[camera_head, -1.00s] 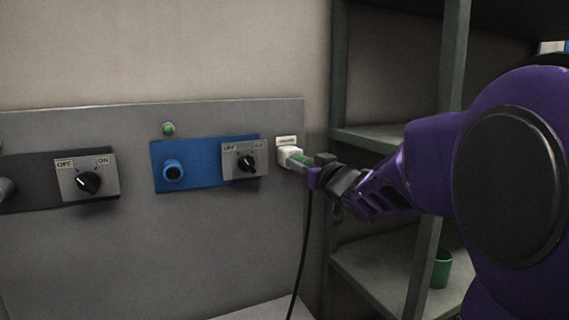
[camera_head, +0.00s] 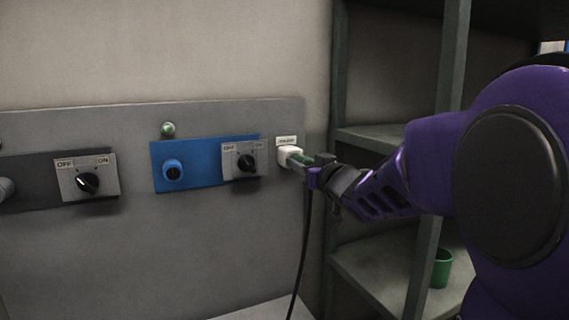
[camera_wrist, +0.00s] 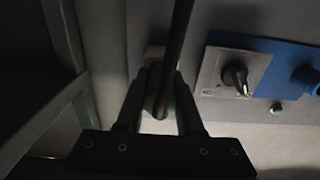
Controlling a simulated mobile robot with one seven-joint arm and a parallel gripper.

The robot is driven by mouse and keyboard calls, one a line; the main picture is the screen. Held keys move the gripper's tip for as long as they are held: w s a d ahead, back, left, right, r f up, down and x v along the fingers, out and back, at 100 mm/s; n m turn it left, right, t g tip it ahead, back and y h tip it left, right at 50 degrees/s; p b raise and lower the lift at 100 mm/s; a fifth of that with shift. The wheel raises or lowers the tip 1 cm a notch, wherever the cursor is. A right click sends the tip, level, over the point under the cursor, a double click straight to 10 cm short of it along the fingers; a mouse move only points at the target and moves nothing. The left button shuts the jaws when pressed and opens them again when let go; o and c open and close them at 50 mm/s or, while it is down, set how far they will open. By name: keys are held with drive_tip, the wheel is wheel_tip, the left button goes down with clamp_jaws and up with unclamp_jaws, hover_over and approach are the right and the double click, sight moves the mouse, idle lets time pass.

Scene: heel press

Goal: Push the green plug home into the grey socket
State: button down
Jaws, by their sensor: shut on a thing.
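The green plug (camera_head: 301,158) is between the fingers of my gripper (camera_head: 312,168), at the mouth of the socket (camera_head: 288,153) on the right side of the grey panel. The socket looks whitish-grey and has a small label above it. In the wrist view the plug (camera_wrist: 157,100) shows between the two fingertips of my gripper (camera_wrist: 158,97), with its black cable running across it. My gripper is shut on the plug. How deep the plug sits in the socket is hidden by the fingers and cable.
A switch (camera_head: 245,160) on a blue plate (camera_head: 205,181) is just left of the socket. A second switch (camera_head: 88,182) is further left. A metal shelf (camera_head: 380,136) with a green cup (camera_head: 441,268) stands to the right. The black cable (camera_head: 303,250) hangs down freely.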

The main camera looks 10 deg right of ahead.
drive_tip(key=shift+s, duration=0.1)
idle(0.4)
drive_tip(key=shift+p+v, duration=0.3)
drive_tip(key=shift+v, duration=2.6)
drive_tip(key=shift+r, duration=0.1)
